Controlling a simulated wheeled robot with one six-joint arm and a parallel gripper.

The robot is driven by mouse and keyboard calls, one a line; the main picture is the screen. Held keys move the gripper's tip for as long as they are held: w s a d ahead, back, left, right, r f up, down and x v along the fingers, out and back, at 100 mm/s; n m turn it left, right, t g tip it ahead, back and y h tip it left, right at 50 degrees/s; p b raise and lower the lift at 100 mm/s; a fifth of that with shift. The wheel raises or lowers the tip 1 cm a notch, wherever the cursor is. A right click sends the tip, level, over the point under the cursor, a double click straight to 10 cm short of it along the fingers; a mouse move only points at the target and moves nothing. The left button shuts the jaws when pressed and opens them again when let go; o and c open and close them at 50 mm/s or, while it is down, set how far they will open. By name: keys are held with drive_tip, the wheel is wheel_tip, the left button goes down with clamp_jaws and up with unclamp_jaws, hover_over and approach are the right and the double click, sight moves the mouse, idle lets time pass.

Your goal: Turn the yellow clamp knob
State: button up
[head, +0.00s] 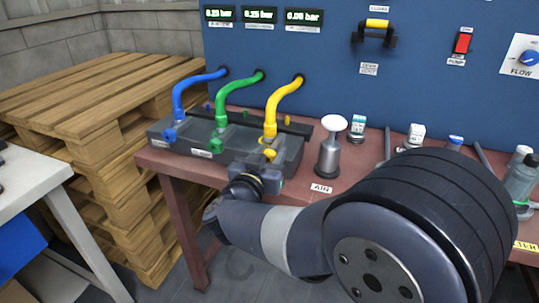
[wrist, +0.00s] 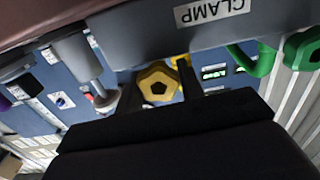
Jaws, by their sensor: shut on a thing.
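The yellow clamp knob (wrist: 158,84) is lobed, with a dark hole in its middle. It shows in the wrist view between the two dark fingers of my gripper (wrist: 158,88), which is shut on it. In the head view a small part of the yellow knob (head: 268,153) shows at the front of the dark grey block (head: 290,148), below the yellow hose. My gripper (head: 262,167) reaches it from the front there, and its fingertips are partly hidden. A CLAMP label (wrist: 212,11) is on the block in the wrist view.
Blue (head: 190,85), green (head: 235,92) and yellow (head: 280,98) hoses run from the blue panel (head: 330,70) to the block. Wooden pallets (head: 85,120) are stacked at left.

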drive_tip(key=shift+c, duration=0.5)
drive_tip(key=shift+m, duration=0.7)
drive_tip(key=o, duration=1)
drive_tip(key=shift+p+v, duration=0.95)
drive_tip(key=shift+v, duration=4.45)
